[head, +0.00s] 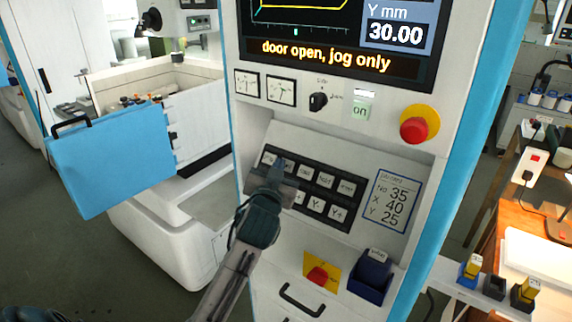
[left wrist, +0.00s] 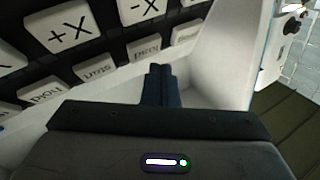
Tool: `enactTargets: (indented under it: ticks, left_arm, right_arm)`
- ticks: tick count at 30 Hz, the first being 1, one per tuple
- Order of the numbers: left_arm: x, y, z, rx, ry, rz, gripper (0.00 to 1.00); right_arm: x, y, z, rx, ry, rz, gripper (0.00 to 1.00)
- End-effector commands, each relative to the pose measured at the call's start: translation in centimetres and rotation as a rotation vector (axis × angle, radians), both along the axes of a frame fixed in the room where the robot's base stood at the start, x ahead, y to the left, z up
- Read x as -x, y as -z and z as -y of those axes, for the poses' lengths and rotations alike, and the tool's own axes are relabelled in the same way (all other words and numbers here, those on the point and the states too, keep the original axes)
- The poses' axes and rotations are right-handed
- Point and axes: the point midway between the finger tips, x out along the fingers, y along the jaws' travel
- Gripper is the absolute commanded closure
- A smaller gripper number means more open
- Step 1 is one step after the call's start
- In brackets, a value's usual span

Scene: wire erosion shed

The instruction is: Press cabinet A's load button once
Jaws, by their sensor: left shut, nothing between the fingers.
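The cabinet (head: 265,130) fills the middle of the head view; I see no letter naming it. Its sloping key panel (head: 281,181) has two rows of white keys. My left gripper (head: 279,164) is shut and empty, its tips at the left part of the top row, covering part of the keys there. In the left wrist view the shut tips (left wrist: 160,70) point toward the key that appears to read "load" (left wrist: 145,49), upside down. I cannot tell whether they touch it. My right gripper is out of view.
The screen (head: 335,55) reads "door open, jog only". A red emergency button (head: 414,130), a rotary switch (head: 318,101) and a lit "on" key (head: 362,106) sit above the panel. Below are another red button (head: 318,275), a blue holder (head: 369,279) and a handle (head: 301,300).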

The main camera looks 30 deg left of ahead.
Motion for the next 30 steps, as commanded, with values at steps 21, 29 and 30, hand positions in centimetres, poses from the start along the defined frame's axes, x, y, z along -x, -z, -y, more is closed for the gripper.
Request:
enactTargets:
  ticks: [21, 29, 30]
  left_arm:
    - [4.0, -3.0, -0.3, 0.0, 0.0, 0.001, 1.0]
    - [4.0, -2.9, -0.3, 0.001, 0.0, 0.0, 1.0]
    - [4.0, -2.9, -0.3, 0.001, 0.0, 0.0, 1.0]
  right_arm:
    - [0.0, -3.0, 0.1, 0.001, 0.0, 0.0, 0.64]
    - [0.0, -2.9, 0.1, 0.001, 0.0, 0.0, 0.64]
    - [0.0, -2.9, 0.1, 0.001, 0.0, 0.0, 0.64]
